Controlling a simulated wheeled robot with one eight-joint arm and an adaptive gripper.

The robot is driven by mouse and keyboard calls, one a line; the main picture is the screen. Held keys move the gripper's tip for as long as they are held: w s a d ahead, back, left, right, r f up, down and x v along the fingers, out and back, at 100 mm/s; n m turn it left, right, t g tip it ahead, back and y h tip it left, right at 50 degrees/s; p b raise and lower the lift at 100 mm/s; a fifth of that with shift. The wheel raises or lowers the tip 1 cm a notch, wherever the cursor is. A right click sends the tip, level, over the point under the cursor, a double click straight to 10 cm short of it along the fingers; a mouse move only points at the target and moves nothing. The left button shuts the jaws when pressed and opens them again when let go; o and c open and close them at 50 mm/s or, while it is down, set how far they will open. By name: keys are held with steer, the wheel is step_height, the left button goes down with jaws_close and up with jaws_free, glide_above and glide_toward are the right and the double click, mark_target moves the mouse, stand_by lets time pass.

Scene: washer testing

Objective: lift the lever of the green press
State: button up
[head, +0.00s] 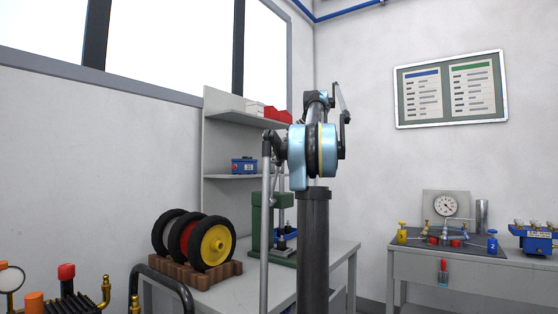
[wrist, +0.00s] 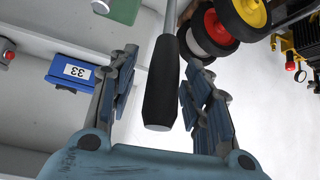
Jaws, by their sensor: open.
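In the wrist view, a green part of the press (wrist: 124,10) shows at the top edge. The lever (wrist: 161,85) is a pale metal rod with a thick black grip, running down from the top of the picture. My gripper (wrist: 160,75) is open, with one finger on each side of the black grip. Gaps show on both sides, and I cannot tell how deep the grip lies between the fingers.
Wheels (head: 213,243) on a brown rack stand left of the press. A blue box (head: 244,165) sits on the shelf behind and also shows in the wrist view (wrist: 72,72). A second table (head: 420,262) with a gauge is at right.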

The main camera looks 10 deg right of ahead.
steer(key=v, duration=1.1)
steer(key=shift+w, duration=0.1)
steer(key=x, duration=1)
steer(key=shift+a+f, duration=0.2)
steer(key=shift+f, duration=0.05)
steer(key=shift+w+a+f, duration=0.25)
steer(key=shift+f, duration=0.15)
